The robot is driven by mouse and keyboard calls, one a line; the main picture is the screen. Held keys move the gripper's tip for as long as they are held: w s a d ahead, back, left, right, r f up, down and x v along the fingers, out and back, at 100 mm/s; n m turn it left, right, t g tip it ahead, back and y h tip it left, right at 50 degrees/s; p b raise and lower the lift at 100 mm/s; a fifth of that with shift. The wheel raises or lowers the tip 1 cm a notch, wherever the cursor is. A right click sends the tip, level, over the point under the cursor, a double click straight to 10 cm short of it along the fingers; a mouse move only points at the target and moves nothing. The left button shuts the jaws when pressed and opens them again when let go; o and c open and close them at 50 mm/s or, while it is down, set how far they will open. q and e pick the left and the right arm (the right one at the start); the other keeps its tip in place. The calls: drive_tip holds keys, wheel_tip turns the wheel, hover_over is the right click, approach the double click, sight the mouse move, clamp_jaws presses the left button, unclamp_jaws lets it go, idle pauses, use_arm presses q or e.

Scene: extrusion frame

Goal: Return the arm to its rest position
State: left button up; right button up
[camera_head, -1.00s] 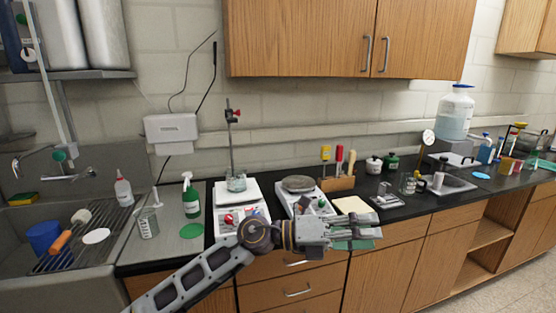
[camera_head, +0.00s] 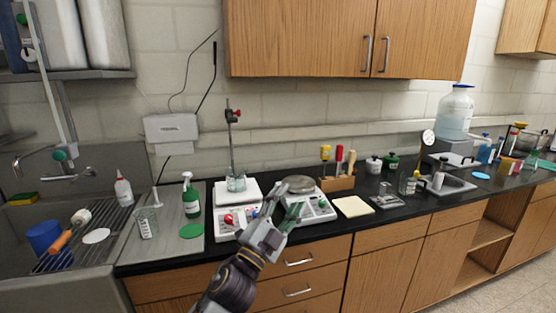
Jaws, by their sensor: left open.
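My left gripper (camera_head: 281,206) is in front of the bench edge in the head view, pointing up and away toward the counter. It is open, and I see nothing held between its fingers. It overlaps the gap between the white hot plate stirrer (camera_head: 238,222) on the left and the second white hot plate (camera_head: 318,206) on the right; I cannot tell whether it touches either. My left arm comes up from the bottom of the picture. My right gripper does not show.
A black counter (camera_head: 300,240) runs across above wooden drawers. A stand with a beaker (camera_head: 236,184), a green spray bottle (camera_head: 191,198), a tool block (camera_head: 338,183) and a cream pad (camera_head: 353,206) stand near. A sink (camera_head: 60,275) is at left.

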use_arm(q)
drive_tip(key=s+a+f+n+g+y, duration=0.25)
drive_tip(key=a+f+n+y, duration=0.4)
drive_tip(key=a+f, duration=0.4)
drive_tip(key=s+a+f+n+g+y, duration=0.2)
drive_tip(key=a+f+n+g+y, duration=0.35)
drive_tip(key=f, duration=0.85)
drive_tip(key=s+a+f+n+g, duration=0.2)
drive_tip(key=s+a+f+g, duration=0.2)
drive_tip(key=s+f, duration=0.5)
drive_tip(key=s+a+f+n+g, duration=0.2)
drive_tip(key=s+a+f+g, duration=0.3)
drive_tip(key=s, duration=0.7)
wheel_tip(320, 180, down, 33)
drive_tip(key=s+a+y, duration=0.1)
drive_tip(key=s, duration=0.1)
drive_tip(key=s+a+f, duration=0.3)
drive_tip(key=s+f, duration=0.7)
drive_tip(key=s+a+f, duration=0.4)
drive_tip(key=s+f, duration=0.6)
drive_tip(key=s, duration=0.1)
drive_tip(key=shift+s+g, duration=0.15)
drive_tip(key=shift+g, duration=0.25)
